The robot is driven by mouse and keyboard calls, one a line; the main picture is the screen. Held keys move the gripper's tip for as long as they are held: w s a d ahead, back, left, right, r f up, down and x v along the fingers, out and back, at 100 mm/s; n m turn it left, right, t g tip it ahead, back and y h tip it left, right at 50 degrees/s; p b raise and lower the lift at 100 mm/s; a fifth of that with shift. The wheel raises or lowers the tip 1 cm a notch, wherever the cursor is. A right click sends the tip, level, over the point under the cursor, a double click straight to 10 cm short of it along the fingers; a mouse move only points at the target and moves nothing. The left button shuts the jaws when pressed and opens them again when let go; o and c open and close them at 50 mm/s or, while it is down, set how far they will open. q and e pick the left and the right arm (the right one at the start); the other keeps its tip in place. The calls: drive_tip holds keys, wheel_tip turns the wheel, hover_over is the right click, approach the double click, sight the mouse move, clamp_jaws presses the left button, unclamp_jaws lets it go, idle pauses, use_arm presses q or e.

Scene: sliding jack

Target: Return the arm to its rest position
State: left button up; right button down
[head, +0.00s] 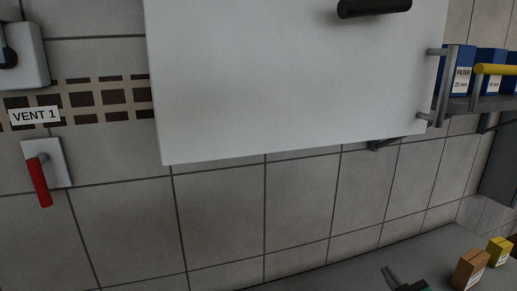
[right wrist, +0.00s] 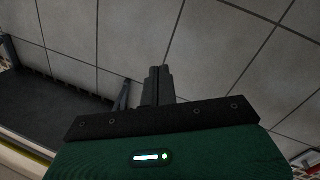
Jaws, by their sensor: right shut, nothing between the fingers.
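My right gripper (head: 392,277) shows at the bottom edge of the head view, low over the grey counter, and its arm is mostly cut off. In the right wrist view its two fingers (right wrist: 158,84) are together, with nothing between them, in front of the tiled wall. My left gripper is not in the head view.
A white cabinet (head: 290,90) with a dark handle hangs on the tiled wall. A shelf (head: 480,104) with blue filter boxes is at right. Brown (head: 469,268) and yellow (head: 498,250) boxes stand right of my gripper. A red lever (head: 40,183) is under the VENT 1 label.

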drive_tip(key=s+a+f+m+g, duration=0.1)
drive_tip(key=s+f+g, duration=0.1)
drive_tip(key=s+f, duration=0.3)
drive_tip(key=s+a+f+m+g+h, duration=0.1)
drive_tip(key=s+a+f+g, duration=0.1)
drive_tip(key=s+f+g, duration=0.1)
drive_tip(key=s+a+f+m+g+h, duration=0.1)
drive_tip(key=s+a+f+g, duration=0.1)
drive_tip(key=s+f, duration=0.4)
drive_tip(key=shift+s+f+m+g, duration=0.3)
drive_tip(key=shift+g, duration=0.1)
drive_tip(key=s+a+f+g, duration=0.2)
drive_tip(key=s+a+g, duration=0.1)
drive_tip(key=s, duration=0.5)
drive_tip(key=s+a+f+g, duration=0.2)
drive_tip(key=s+f+g, duration=0.15)
drive_tip(key=s, duration=0.45)
wheel_tip(320, 180, down, 30)
drive_tip(key=r+g, duration=0.1)
drive_tip(key=g, duration=0.1)
drive_tip(key=s+d+f, duration=0.3)
drive_tip(key=s+f, duration=1.7)
drive_tip(key=f, duration=0.1)
drive_tip(key=shift+d+g, duration=0.2)
drive_tip(key=shift+g, duration=0.15)
